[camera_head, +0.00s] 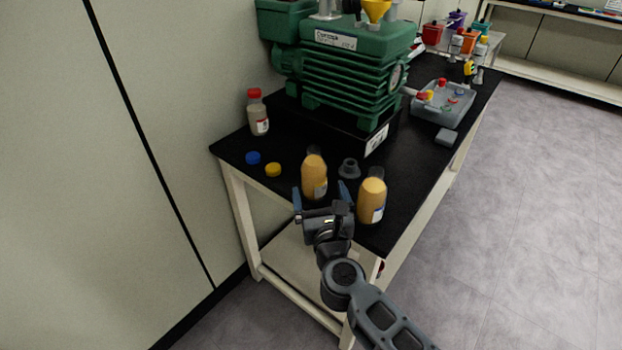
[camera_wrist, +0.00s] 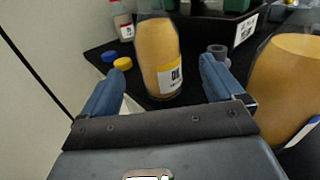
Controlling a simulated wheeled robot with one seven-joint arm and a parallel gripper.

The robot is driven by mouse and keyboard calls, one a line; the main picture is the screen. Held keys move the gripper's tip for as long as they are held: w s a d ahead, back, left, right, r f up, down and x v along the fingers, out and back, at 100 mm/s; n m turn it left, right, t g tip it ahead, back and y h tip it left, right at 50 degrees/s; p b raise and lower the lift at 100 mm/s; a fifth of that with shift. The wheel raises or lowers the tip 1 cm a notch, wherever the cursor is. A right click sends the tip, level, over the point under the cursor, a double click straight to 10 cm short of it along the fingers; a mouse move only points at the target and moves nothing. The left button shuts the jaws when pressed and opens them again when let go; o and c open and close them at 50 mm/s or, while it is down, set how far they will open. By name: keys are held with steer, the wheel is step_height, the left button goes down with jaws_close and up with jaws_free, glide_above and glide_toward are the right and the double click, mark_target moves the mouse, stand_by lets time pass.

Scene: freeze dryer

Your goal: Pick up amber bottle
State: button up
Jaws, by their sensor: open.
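Two amber-filled bottles stand upright near the front edge of the black bench. The left amber bottle (camera_head: 314,177) has a white and yellow label and is ahead of my gripper; it also shows in the wrist view (camera_wrist: 158,58), lying between the lines of the two blue fingers. The right amber bottle (camera_head: 371,200) stands to the right of my gripper and shows at the right edge of the wrist view (camera_wrist: 280,85). My gripper (camera_head: 325,192) is open and empty, its fingers (camera_wrist: 160,82) apart. I cannot tell whether the fingertips reach around the left bottle.
A red-capped bottle (camera_head: 258,115), a blue cap (camera_head: 253,158) and a yellow cap (camera_head: 273,170) are at the left. A grey stopper (camera_head: 349,168) lies between and behind the amber bottles. A green pump (camera_head: 345,70) stands behind, with a grey tray (camera_head: 443,104) farther right.

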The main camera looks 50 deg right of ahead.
mark_target(312, 170)
steer(key=shift+w+d+m, duration=0.4)
steer(key=shift+w+d, duration=0.05)
steer(key=shift+w, duration=0.15)
steer(key=shift+p+x, duration=0.6)
steer(key=shift+x, duration=2.95)
steer(key=shift+c, duration=0.3)
steer(key=c, duration=1.2)
